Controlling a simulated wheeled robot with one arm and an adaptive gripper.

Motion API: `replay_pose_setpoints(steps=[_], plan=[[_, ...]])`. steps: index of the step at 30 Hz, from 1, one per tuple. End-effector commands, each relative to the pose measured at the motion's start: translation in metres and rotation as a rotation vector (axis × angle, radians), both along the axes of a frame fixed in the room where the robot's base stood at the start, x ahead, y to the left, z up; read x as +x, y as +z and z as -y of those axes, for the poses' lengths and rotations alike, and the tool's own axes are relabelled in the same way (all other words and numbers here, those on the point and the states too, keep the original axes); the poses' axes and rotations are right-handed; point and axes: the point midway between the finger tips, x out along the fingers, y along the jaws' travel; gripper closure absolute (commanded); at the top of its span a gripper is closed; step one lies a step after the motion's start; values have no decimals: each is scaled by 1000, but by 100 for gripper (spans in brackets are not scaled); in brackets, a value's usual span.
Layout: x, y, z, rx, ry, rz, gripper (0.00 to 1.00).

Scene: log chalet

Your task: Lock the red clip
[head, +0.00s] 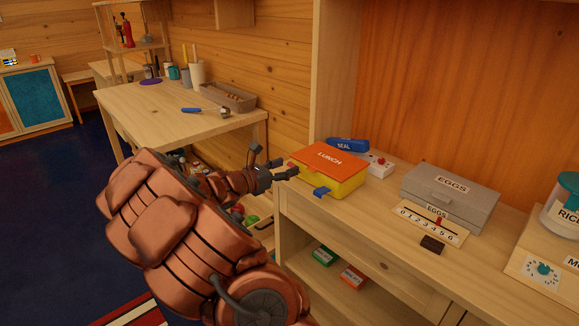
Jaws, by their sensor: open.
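The lunch box (345,184) has a yellow body and an orange lid (330,157) marked LUNCH, and sits on the wooden counter. The lid lies flat on top. A blue clip (322,192) sticks out from its front side. A small reddish piece (291,165) at the box's left end looks like the red clip, but it is partly hidden and I cannot tell its position. My gripper (284,169) is open and empty beside that left end, its fingers pointing at the box. I cannot tell whether they touch it.
Behind the box are a blue SEAL item (347,145) and a white block with a red button (378,166). A grey EGGS case (450,197) and a number scale (430,222) stand to the right. A wooden table (165,115) stands at the left, with a tray.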

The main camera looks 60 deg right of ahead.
Motion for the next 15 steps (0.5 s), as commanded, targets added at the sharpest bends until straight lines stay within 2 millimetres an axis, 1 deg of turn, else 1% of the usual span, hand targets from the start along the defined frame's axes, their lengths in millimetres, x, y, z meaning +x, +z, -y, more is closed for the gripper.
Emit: replay_pose_setpoints(steps=[1, 3, 15], plan=[[3, 1, -8, 0, 4, -1, 44], [6, 2, -18, 1, 5, 1, 44], [19, 8, -72, 1, 4, 2, 44]])
